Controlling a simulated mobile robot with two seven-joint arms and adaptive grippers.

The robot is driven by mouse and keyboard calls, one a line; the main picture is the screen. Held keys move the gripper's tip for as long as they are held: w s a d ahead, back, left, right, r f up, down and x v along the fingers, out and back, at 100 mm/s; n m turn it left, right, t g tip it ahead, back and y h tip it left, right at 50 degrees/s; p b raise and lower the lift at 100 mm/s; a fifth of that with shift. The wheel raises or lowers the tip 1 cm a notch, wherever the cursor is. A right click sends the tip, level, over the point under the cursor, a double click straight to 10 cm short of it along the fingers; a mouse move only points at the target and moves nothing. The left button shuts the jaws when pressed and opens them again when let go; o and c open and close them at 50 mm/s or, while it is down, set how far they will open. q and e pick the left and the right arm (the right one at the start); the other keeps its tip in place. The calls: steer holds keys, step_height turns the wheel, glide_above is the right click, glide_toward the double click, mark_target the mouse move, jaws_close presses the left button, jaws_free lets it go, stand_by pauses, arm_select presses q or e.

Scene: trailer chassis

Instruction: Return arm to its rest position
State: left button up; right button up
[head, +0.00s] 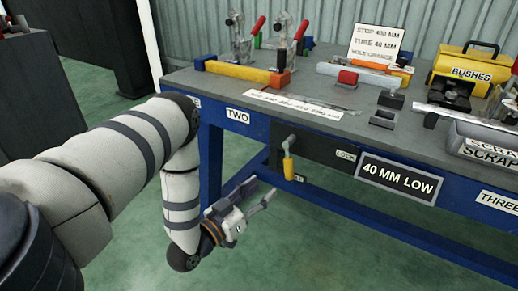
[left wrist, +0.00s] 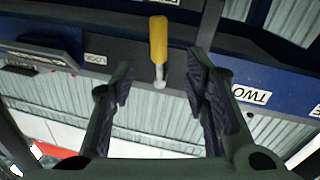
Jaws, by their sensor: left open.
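My left arm (head: 140,135) comes in from the left and bends down in front of the workbench. My left gripper (head: 262,192) hangs below the bench top, in front of the blue frame, open and empty. In the left wrist view its two fingers (left wrist: 160,85) stand apart with nothing between them. A yellow-handled lever (head: 288,165) hangs from the dark panel under the bench top, just beyond the fingertips; it also shows in the left wrist view (left wrist: 158,40). I see a gap between the lever and the fingers. My right gripper is in neither view.
The green floor in front is clear.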

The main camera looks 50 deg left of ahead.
arm_select(q)
steer(key=s+d+f+m+g+h+p, duration=0.25)
steer(key=s+d+f+g+p, duration=0.5)
steer(key=s+d+g, duration=0.6)
steer(key=s+r+g, duration=0.1)
steer(key=s+g, duration=0.2)
steer(key=s, duration=0.9)
steer(key=s+d+r+g+p, duration=0.1)
steer(key=s+g, duration=0.3)
steer(key=s, duration=0.8)
steer(key=shift+d+r+y, duration=0.2)
steer(key=shift+r+y, duration=0.25)
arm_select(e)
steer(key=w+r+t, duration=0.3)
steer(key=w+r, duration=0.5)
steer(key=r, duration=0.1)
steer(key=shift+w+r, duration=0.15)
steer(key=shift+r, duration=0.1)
arm_select(q)
steer(key=shift+w, duration=0.1)
